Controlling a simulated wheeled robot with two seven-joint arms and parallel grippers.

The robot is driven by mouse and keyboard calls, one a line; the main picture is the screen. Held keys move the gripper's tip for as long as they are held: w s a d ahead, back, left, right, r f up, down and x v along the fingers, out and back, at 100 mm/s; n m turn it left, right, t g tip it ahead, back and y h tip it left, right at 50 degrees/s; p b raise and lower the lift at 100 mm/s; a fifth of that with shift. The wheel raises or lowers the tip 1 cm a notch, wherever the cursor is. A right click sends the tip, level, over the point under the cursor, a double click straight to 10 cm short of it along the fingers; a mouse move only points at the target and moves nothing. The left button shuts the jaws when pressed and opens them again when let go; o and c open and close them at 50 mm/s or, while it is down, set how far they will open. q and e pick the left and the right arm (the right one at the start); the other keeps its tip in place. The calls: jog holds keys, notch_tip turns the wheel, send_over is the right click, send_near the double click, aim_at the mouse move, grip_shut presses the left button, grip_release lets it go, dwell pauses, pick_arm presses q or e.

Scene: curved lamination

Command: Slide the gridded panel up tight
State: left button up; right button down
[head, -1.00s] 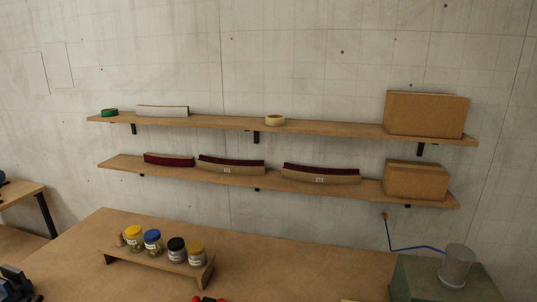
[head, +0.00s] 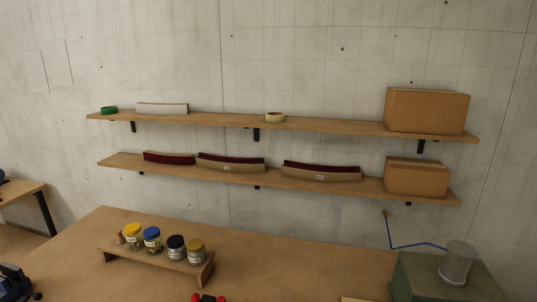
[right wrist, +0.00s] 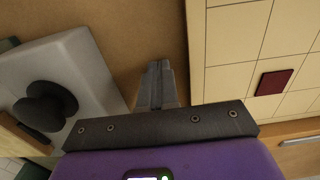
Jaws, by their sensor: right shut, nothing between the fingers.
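A cream panel marked with a grid of thin lines (right wrist: 236,45) fills the right side of the right wrist view, with a dark red patch (right wrist: 275,82) on it. My right gripper (right wrist: 154,75) is shut and empty. Its fingers show over the brown surface, just left of the panel's near edge; I cannot tell whether they touch anything. The panel is not recognisable in the head view. My left gripper is not in view.
A grey block with a black knob (right wrist: 45,105) lies left of my right gripper. The bench (head: 300,270) carries a jar rack (head: 160,262) and a green box (head: 420,285). Two wall shelves (head: 340,128) hold cartons and curved pieces.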

dwell(0.3)
jog(key=shift+w+a+b, duration=0.25)
jog(key=shift+a+b, duration=0.15)
jog(key=shift+a, duration=0.6)
jog(key=shift+w+a+b, duration=0.25)
jog(key=shift+a+b, duration=0.15)
jog(key=shift+a, duration=0.65)
jog(key=shift+w+a+b, duration=0.25)
jog(key=shift+a+b, duration=0.15)
jog(key=shift+a, duration=0.6)
jog(key=shift+w+a, duration=0.1)
jog(key=shift+a, duration=0.4)
jog(key=shift+d+r, duration=0.1)
jog(key=shift+s+d+r+p, duration=0.2)
jog(key=shift+d+r+p, duration=0.45)
jog(key=shift+r, duration=0.25)
notch_tip(320, 180, up, 7)
jog(key=p, duration=0.4)
